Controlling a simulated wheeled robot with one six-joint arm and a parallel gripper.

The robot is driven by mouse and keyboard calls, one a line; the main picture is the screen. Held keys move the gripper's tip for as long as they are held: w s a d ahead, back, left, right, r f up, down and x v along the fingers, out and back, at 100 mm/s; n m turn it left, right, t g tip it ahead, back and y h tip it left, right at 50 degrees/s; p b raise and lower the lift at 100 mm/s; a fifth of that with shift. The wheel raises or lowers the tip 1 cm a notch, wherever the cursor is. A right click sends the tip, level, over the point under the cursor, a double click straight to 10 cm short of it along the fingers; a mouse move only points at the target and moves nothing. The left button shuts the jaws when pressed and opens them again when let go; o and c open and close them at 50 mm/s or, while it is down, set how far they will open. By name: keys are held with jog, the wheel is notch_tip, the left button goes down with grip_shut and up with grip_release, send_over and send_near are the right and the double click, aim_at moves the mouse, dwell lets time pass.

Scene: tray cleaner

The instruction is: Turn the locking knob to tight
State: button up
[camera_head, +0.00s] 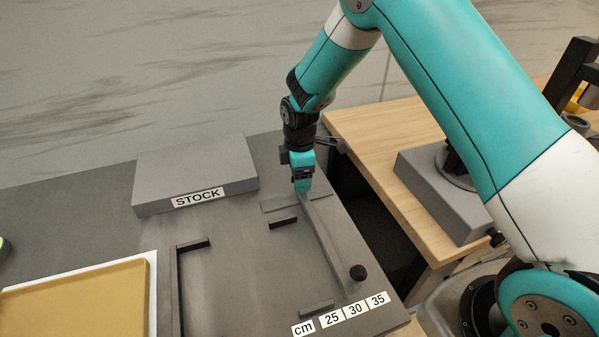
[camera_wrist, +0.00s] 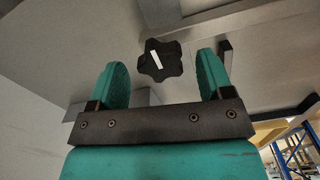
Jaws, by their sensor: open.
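The locking knob (camera_wrist: 158,60) is a black, lobed star shape with a short, slightly tilted white mark on its face. In the wrist view it shows between and beyond the teal fingertips of my gripper (camera_wrist: 163,70), with a gap on both sides. My gripper is open and empty, and no contact with the knob shows. In the head view my gripper (camera_head: 302,186) points down over the far end of the long grey bar (camera_head: 328,238) and hides what is under it; I cannot make out the lobed knob there.
A grey STOCK block (camera_head: 195,165) lies to the left. A yellowish tray (camera_head: 80,300) is at the lower left. A wooden table (camera_head: 390,130) stands to the right, past a dark gap.

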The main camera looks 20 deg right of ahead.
jog(key=shift+f, duration=0.35)
jog(key=c, duration=0.9)
jog(key=shift+c, duration=0.2)
